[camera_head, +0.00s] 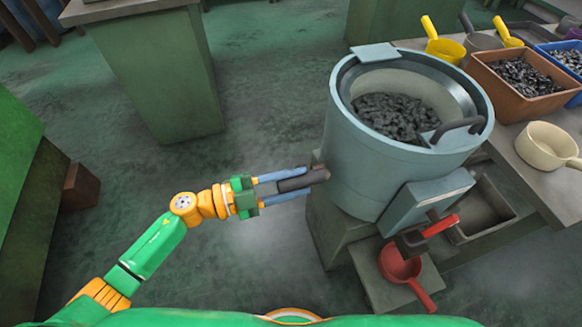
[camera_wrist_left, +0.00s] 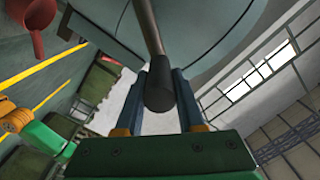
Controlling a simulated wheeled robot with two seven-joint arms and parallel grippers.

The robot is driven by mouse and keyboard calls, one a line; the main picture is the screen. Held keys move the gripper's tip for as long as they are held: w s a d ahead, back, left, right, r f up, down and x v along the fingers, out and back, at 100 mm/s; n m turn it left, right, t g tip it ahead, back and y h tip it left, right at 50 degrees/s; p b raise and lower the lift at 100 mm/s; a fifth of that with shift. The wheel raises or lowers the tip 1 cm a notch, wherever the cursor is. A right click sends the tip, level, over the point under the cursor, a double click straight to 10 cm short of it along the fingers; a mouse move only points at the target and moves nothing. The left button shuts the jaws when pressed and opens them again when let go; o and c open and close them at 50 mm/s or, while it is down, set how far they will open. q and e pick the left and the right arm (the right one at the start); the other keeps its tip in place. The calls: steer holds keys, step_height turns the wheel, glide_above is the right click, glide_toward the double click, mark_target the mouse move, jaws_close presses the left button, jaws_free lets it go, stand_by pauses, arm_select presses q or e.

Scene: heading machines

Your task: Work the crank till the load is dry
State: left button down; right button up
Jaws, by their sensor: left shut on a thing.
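A grey-blue drum machine (camera_head: 360,165) stands right of centre, its top open. A dark lumpy load (camera_head: 395,115) lies inside; I cannot tell whether it is wet. A crank with a dark grip (camera_head: 303,181) sticks out from the drum's left side. My left gripper (camera_head: 300,180) is shut on this crank grip, with one finger on each side. In the left wrist view the crank grip (camera_wrist_left: 160,88) sits between the fingers, its metal rod running up to the drum (camera_wrist_left: 200,30). My right gripper is not in view.
A red scoop (camera_head: 402,268) sits under the drum's front spout (camera_head: 430,203). A bench at right holds a brown bin (camera_head: 515,85) of dark pieces, a blue bin (camera_head: 565,50), a cream pan (camera_head: 547,146) and yellow scoops (camera_head: 443,45). A green cabinet (camera_head: 155,80) stands behind; the floor left of the drum is clear.

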arm_select(q)
steer(key=s+d+f+m+b, duration=0.2)
steer(key=s+f+m+b, duration=0.3)
steer(key=f, duration=0.3)
steer(key=shift+s+f+m+b, duration=0.35)
steer(key=shift+s+m, duration=0.2)
steer(key=shift+m, duration=0.15)
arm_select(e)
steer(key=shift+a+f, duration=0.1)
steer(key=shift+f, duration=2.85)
arm_select(q)
steer(key=c, duration=0.5)
jaws_free()
steer(key=shift+a, duration=0.1)
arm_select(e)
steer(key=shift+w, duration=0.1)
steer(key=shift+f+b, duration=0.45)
arm_select(q)
steer(key=shift+v, duration=3.5)
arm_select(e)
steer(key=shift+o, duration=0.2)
